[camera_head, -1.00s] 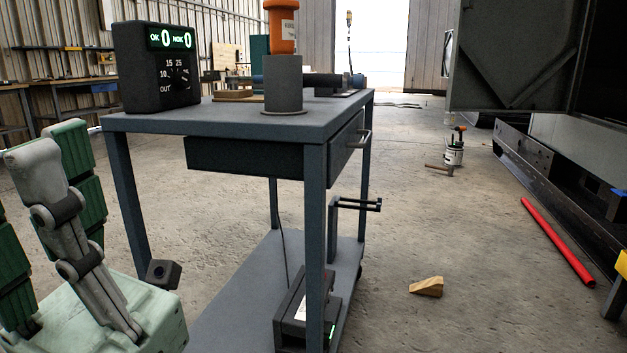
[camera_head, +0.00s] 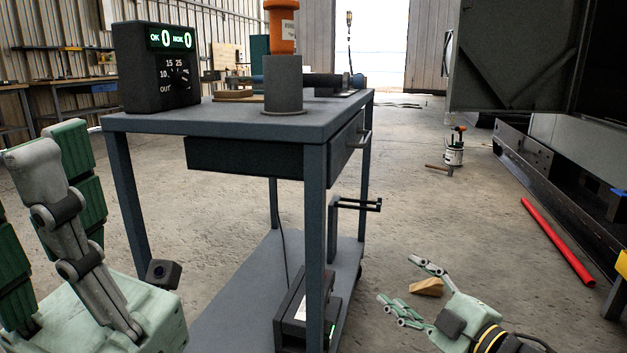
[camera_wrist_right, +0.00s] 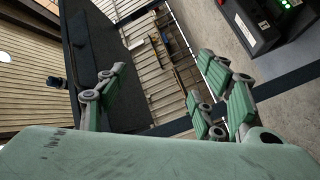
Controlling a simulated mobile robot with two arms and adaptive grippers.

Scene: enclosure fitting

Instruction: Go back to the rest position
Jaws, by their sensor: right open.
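My right gripper (camera_head: 402,282) is at the lower right of the head view. It is open with its pale green fingers spread and nothing between them. It is right of the trolley and overlaps the view of a wooden wedge on the floor. Its fingers also show apart and empty in the right wrist view (camera_wrist_right: 160,95). My left gripper (camera_head: 45,185) is at the left edge of the head view, fingers upward. Part of it is cut off, and I cannot tell whether it is open or shut.
A blue-grey trolley (camera_head: 225,121) carries a black counter box (camera_head: 155,85) and an orange bottle (camera_head: 282,28) on a grey cylinder (camera_head: 283,83). The wooden wedge (camera_head: 427,287), a red bar (camera_head: 557,242) and a hammer (camera_head: 440,169) lie on the floor.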

